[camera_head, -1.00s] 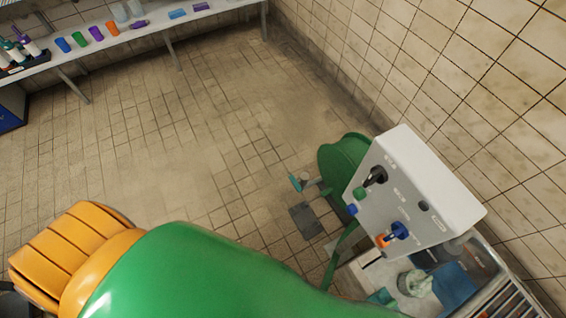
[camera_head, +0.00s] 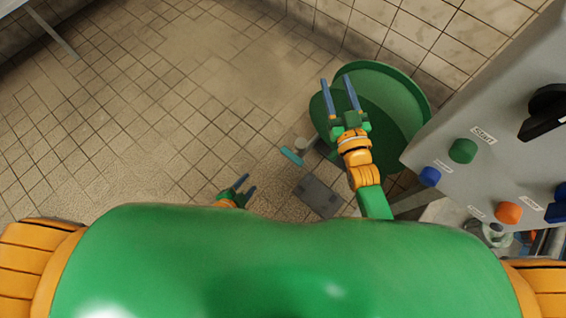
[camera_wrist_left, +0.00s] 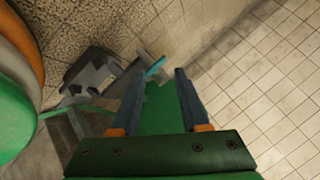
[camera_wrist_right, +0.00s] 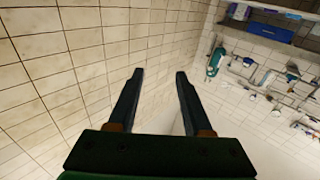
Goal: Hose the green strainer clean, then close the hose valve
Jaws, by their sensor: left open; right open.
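My left gripper (camera_head: 249,183) is open and empty, low over the tiled floor in the head view. Its fingers also show open in the left wrist view (camera_wrist_left: 160,72). I cannot make out the green strainer or the hose now. A small teal-handled fitting (camera_head: 292,157) is near the floor, left of the drum; whether it is the hose valve I cannot tell.
A grey control box (camera_head: 450,130) stands close on the right, with a green Start button (camera_head: 462,151), a blue button (camera_head: 430,176), an orange button (camera_head: 508,213) and a black knob (camera_head: 545,112). A grey plate (camera_head: 318,196) lies on the floor. Floor to the left is clear.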

